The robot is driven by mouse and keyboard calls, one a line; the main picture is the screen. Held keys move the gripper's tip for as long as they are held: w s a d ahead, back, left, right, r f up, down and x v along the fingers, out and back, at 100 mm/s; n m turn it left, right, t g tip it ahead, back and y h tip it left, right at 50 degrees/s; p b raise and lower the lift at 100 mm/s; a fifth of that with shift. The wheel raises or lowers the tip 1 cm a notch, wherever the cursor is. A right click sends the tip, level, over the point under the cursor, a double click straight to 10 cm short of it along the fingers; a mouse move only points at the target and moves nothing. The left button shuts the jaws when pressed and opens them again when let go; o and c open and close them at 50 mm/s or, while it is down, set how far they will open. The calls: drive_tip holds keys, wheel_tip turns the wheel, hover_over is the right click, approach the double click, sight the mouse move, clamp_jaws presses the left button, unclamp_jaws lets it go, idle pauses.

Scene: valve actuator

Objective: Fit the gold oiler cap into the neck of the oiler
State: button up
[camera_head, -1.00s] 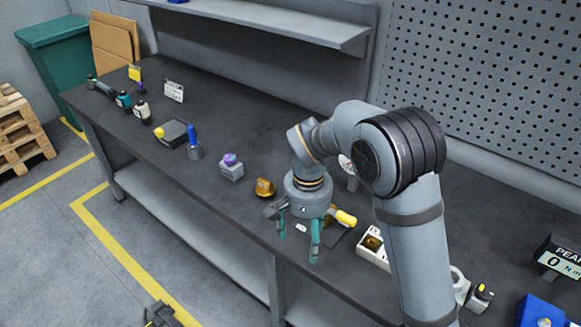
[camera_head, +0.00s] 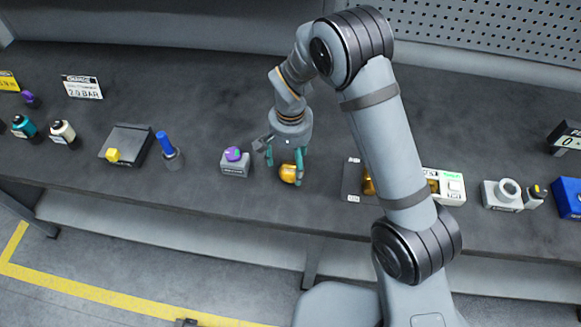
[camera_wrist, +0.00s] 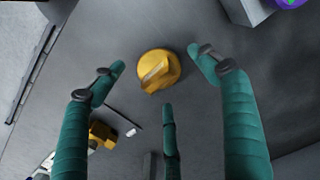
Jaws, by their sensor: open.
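The gold cap (camera_head: 288,174) sits on the dark bench near its front edge, with a raised ridge across its top. It also shows in the wrist view (camera_wrist: 158,72). My gripper (camera_head: 284,166) is open above it, its teal fingers spread around the cap and apart from it in the wrist view. A grey block with an open round neck (camera_head: 507,190) stands at the right of the bench. I cannot tell for sure whether it is the oiler.
A grey block with a purple knob (camera_head: 235,163) stands just left of my gripper. A dark plate (camera_head: 352,178) with a gold part lies to the right, partly behind my arm. A white box (camera_head: 450,188) stands beyond it. The bench behind the cap is clear.

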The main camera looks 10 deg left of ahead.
drive_tip(key=shift+d+f, duration=0.2)
drive_tip(key=shift+f, duration=1.05)
drive_tip(key=c, duration=0.3)
drive_tip(key=shift+a, duration=0.1)
drive_tip(key=c, duration=1.1)
drive_tip(key=shift+r, duration=0.1)
